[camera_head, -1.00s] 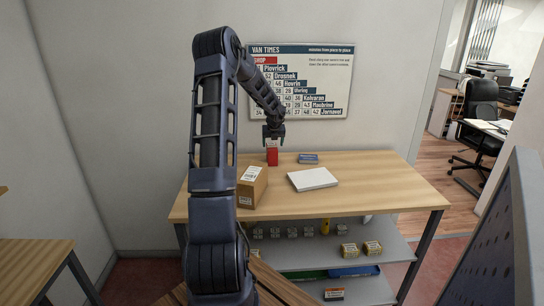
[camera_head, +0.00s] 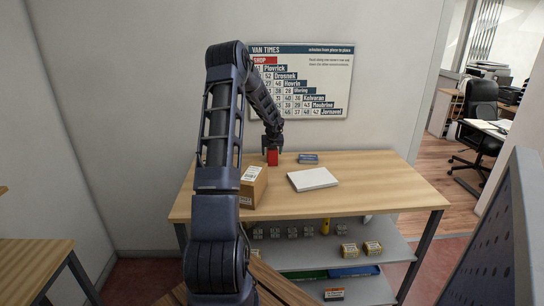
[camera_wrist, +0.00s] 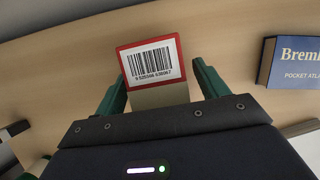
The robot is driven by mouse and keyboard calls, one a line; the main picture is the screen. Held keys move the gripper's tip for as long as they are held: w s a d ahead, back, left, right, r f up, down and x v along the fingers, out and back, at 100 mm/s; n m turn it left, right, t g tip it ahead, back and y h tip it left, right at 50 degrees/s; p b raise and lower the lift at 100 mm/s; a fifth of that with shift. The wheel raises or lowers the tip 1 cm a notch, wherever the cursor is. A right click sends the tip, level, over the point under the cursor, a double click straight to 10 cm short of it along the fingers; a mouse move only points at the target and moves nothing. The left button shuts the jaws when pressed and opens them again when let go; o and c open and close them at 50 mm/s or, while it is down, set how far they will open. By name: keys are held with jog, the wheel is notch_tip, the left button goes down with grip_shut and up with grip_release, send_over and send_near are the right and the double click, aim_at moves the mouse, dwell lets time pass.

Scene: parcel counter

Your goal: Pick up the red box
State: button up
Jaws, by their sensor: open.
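The red box (camera_head: 272,158) stands upright near the back of the wooden counter in the head view. In the wrist view its top (camera_wrist: 150,60) shows a white barcode label with a red border. My gripper (camera_head: 272,149) is right above the box and hides its upper part in the head view. In the wrist view my gripper (camera_wrist: 158,88) is open, with one green finger at each side of the box's near part. A gap shows on the right; I cannot tell whether the left finger touches.
A cardboard box (camera_head: 252,187) stands left of the middle of the counter (camera_head: 390,190). A white flat package (camera_head: 313,179) lies right of it. A blue book (camera_head: 308,158) lies right of the red box, also in the wrist view (camera_wrist: 290,62). A timetable board hangs behind.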

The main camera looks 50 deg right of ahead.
jog(key=shift+f, duration=0.2)
dwell(0.4)
jog(key=c, duration=1.2)
jog(key=shift+r, duration=0.1)
